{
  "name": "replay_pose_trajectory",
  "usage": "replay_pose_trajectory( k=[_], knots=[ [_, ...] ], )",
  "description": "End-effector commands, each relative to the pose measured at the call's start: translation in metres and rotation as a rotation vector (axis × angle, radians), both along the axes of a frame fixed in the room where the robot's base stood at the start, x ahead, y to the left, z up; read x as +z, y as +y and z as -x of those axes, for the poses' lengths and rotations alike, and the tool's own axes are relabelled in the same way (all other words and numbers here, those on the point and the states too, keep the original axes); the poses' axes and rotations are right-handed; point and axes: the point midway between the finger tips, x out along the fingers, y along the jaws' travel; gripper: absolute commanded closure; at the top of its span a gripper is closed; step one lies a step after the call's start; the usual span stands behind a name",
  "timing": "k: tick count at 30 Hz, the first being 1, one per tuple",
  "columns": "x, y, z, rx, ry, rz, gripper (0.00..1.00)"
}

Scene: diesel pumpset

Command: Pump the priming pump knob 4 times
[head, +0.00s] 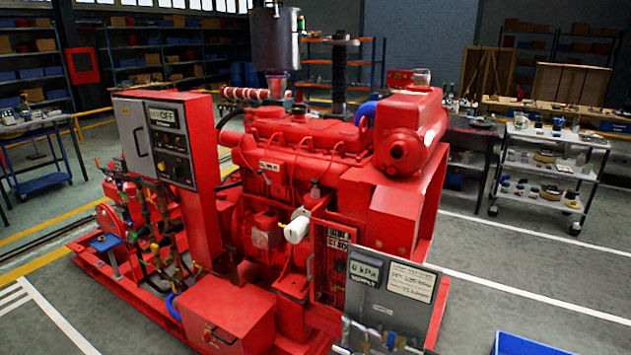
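The red diesel pumpset (310,160) stands in the middle of the head view on a red base frame. A white cylinder (297,230) with a small yellow part on its left sticks out from the engine's near side. I cannot tell for sure which part is the priming pump knob. My gripper is not in view, and nothing of my arm shows near the engine.
A grey panel (390,295) reading "0 kPa supply", with valves at its foot, stands at the front right. A control cabinet (158,140) and a red box (228,322) are at the left. A blue bin (530,345) sits bottom right. A trolley (545,172) stands on open floor.

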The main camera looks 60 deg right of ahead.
Motion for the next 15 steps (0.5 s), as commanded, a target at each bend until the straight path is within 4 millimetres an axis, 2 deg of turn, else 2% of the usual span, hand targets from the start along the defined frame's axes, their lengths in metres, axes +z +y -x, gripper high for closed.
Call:
replay_pose_trajectory(
  k=[2, 12, 15],
  knots=[
    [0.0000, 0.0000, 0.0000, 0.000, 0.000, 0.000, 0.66],
    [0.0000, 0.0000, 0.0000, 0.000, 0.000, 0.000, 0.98],
    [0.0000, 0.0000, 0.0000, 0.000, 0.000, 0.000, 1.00]
  ],
)
